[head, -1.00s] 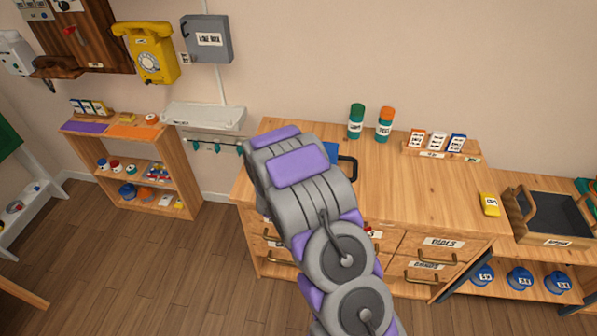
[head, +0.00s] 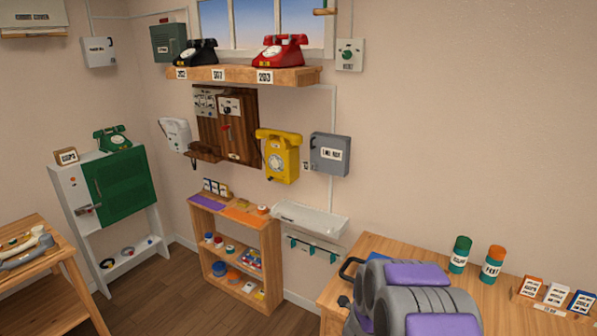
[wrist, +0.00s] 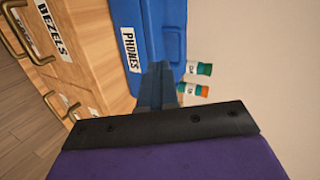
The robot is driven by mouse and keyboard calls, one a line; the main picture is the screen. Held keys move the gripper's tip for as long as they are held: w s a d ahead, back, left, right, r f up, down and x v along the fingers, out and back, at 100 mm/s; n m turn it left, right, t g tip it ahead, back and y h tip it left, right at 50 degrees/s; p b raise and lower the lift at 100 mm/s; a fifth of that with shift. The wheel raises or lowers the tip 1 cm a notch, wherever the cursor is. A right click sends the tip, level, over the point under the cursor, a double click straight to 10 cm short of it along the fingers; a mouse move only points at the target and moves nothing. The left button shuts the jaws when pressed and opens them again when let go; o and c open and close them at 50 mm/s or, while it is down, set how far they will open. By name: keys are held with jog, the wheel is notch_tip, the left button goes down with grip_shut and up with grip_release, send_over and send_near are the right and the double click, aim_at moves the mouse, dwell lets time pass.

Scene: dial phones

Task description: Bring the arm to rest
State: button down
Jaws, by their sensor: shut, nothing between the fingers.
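My arm (head: 415,300), grey with purple pads, shows at the bottom right of the head view, in front of the wooden cabinet (head: 400,252). In the wrist view my gripper (wrist: 158,75) points away from the camera, its fingers together with nothing between them. A blue box labelled PHONES (wrist: 172,35) lies beyond the fingertips in that view. I cannot tell whether the fingers touch it. A piece of blue (head: 350,268) also shows behind my arm in the head view, mostly hidden.
A green canister (head: 460,255) and an orange-capped one (head: 492,265) stand on the cabinet top. Left of it are a low shelf (head: 268,240) and a white tray (head: 310,220). A yellow phone (head: 280,155) hangs on the wall. Floor (head: 175,285) is clear at lower left.

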jog(key=s+a+r+n+g+y, duration=0.2)
jog(key=s+a+r+n+y, duration=0.1)
jog(key=s+a+r+n, duration=0.25)
jog(key=s+a+r+n+g+y, duration=0.25)
jog(key=s+a+n, duration=0.3)
jog(key=a, duration=0.35)
jog(key=s+r+n+g, duration=0.2)
jog(key=s+n, duration=0.2)
jog(key=s, duration=0.7)
jog(key=s+r+n+g, duration=0.3)
jog(key=s+n, duration=0.1)
jog(key=s, duration=0.8)
jog(key=s+d+r+n+g, duration=0.1)
jog(key=s+r+n+g, duration=0.2)
jog(key=s, duration=0.9)
jog(key=shift+n, duration=0.6)
jog(key=shift+a+y, duration=0.1)
jog(key=shift+y, duration=0.15)
jog(key=shift+a, duration=0.4)
jog(key=shift+d, duration=0.3)
jog(key=shift+a, duration=0.15)
jog(key=c, duration=1.8)
grip_release()
